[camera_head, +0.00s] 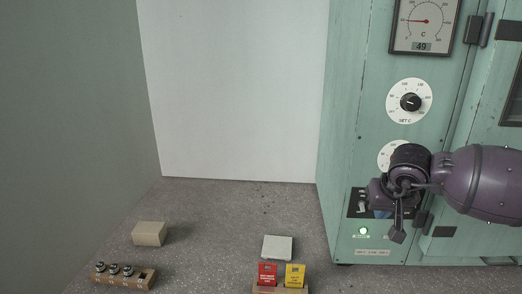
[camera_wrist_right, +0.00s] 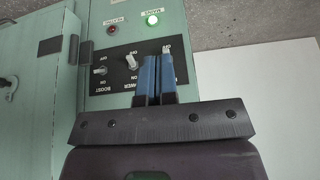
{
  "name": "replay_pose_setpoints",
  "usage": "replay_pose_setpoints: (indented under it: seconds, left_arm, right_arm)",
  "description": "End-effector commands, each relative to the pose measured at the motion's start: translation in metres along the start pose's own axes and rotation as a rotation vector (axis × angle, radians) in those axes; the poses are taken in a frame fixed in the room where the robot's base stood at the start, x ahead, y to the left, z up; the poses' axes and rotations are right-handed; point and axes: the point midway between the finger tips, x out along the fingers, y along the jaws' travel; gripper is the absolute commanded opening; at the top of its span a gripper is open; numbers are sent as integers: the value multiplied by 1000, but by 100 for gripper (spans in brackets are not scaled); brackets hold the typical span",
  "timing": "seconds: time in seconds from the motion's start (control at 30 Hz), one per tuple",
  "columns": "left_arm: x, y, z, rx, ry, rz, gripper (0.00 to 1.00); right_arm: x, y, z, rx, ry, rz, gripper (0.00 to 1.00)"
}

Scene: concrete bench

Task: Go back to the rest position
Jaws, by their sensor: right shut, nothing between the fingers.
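My right gripper (camera_head: 380,212) is in front of the lower switch panel of a green cabinet (camera_head: 345,150), at the right of the head view. In the right wrist view its blue fingers (camera_wrist_right: 155,78) are closed together with nothing between them. They are in front of the black switch plate (camera_wrist_right: 112,72) and partly cover it. Whether the fingertips touch the plate or a switch, I cannot tell. My left gripper is not in view.
The cabinet carries a dial gauge (camera_head: 425,22) reading 49, a temperature knob (camera_head: 410,102) and a lit green lamp (camera_head: 363,230). A beige block (camera_head: 149,234), a strip with several knobs (camera_head: 142,282), a grey block (camera_head: 278,246), and red (camera_head: 267,274) and yellow (camera_head: 295,275) packets are on the bench.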

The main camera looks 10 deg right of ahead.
Motion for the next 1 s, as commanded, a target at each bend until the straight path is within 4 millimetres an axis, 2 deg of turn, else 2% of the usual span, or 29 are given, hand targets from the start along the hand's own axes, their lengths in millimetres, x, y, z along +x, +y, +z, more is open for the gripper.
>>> replay_pose_setpoints:
  seconds: [0.17,0.33,0.47,0.6,0.7,0.83,0.97,1.0]
  left_arm:
    - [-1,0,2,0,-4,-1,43]
    - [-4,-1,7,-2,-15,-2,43]
    - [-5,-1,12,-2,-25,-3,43]
    - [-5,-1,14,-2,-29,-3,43]
    - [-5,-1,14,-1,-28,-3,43]
    - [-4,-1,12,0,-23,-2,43]
    - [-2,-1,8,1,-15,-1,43]
    - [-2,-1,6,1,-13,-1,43]
  right_arm:
    - [0,-13,-2,189,7,-80,0]
    - [-13,-56,3,572,-131,-334,0]
    - [-41,-105,2,901,-340,-567,0]
    - [-70,-156,8,1274,-702,-771,0]
    - [-85,-182,11,1542,-1018,-854,0]
    - [-93,-200,12,1891,-1481,-879,0]
    - [-82,-201,10,2234,-1988,-798,0]
    - [-75,-198,10,-2164,1992,698,0]
